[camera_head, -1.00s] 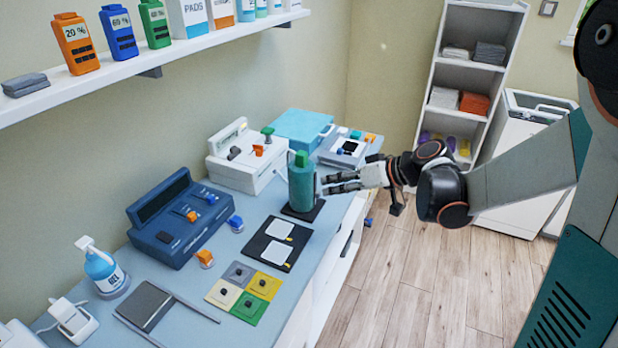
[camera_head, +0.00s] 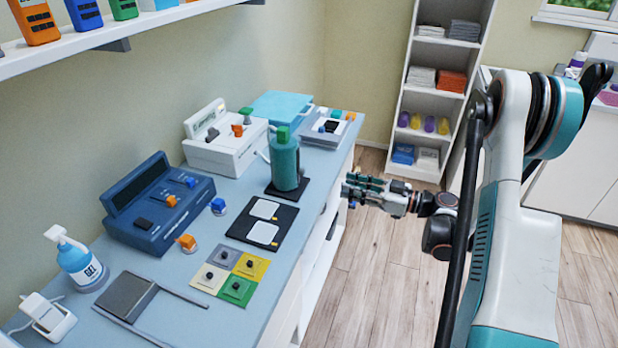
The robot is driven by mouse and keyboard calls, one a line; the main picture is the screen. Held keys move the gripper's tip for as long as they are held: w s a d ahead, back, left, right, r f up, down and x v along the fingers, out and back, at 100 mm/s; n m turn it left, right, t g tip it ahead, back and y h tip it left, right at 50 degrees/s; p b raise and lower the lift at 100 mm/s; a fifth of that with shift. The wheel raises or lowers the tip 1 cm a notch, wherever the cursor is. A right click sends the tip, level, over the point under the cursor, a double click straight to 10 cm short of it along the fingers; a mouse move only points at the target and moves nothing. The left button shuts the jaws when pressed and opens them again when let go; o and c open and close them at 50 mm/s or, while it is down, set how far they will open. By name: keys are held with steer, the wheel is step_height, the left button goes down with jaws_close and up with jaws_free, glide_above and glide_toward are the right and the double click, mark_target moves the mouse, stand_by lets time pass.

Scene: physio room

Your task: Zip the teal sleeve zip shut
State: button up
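The teal sleeve (camera_head: 285,165) is an upright cylinder on a dark base plate on the counter. A green block (camera_head: 283,134) sits at its top. A zip line cannot be made out at this size, so how far it is closed does not show. My gripper (camera_head: 348,187) is to the right of the sleeve, past the counter's edge, with a clear gap between them. Its fingers point left toward the sleeve and hold nothing that I can see. How far apart they are is not clear.
The blue-grey counter (camera_head: 255,318) also carries a navy device (camera_head: 160,205), a white device (camera_head: 228,150), a black board with white pads (camera_head: 240,233) and coloured squares (camera_head: 247,267). The shelf unit (camera_head: 393,150) stands behind. Floor right of the counter is open.

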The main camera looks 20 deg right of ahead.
mark_target(302, 172)
steer(key=b+x, duration=0.3)
steer(key=x, duration=1)
steer(key=shift+c, duration=0.3)
steer(key=shift+w, duration=0.1)
jaws_close()
